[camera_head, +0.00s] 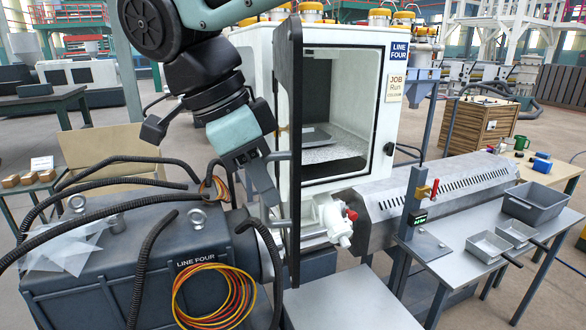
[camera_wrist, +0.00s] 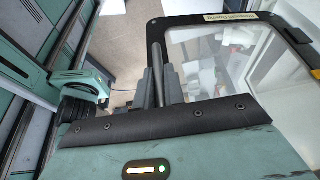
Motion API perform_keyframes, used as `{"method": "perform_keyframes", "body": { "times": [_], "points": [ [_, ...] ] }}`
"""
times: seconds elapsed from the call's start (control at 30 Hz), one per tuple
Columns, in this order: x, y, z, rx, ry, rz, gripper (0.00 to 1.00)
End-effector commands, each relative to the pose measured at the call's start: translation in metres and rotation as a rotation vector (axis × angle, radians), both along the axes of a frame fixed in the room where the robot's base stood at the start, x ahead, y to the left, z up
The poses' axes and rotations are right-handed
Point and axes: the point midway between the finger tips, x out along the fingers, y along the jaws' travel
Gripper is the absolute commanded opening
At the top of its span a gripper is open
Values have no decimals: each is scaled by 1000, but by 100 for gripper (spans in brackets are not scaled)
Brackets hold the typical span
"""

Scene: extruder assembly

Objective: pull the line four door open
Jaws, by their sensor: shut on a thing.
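The line four door (camera_head: 290,90) is a dark-framed panel seen almost edge-on in the head view, swung out from the white cabinet (camera_head: 388,120). The cabinet opening is exposed, with a grey tray inside. In the wrist view the door frame (camera_wrist: 155,32) surrounds a clear window. A dark bar handle (camera_wrist: 158,68) stands along its left side. My gripper (camera_head: 264,178) is at the outer left face of the door. It is shut on the handle, and its fingers (camera_wrist: 155,92) sit around the bar in the wrist view.
A dark machine housing (camera_head: 120,255) with hoses and coiled cables lies at left, below my arm. A white valve with a red knob (camera_head: 338,220) juts out below the opening. A side table (camera_head: 455,255) with metal pans stands at right.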

Motion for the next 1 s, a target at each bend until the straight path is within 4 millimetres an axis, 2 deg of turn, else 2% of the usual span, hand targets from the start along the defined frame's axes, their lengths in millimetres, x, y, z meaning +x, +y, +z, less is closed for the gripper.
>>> {"method": "perform_keyframes", "body": {
  "times": [0.2, 0.6, 0.63, 0.7, 1.0],
  "points": [
    [0, 11, 1, 3, 2, 4, 0],
    [1, 12, 1, 3, 2, 4, 0],
    [1, 12, 1, 3, 2, 3, 19],
    [1, 11, 1, 3, 2, 3, 33],
    [1, 11, 0, 1, 0, 2, 33]
  ]
}}
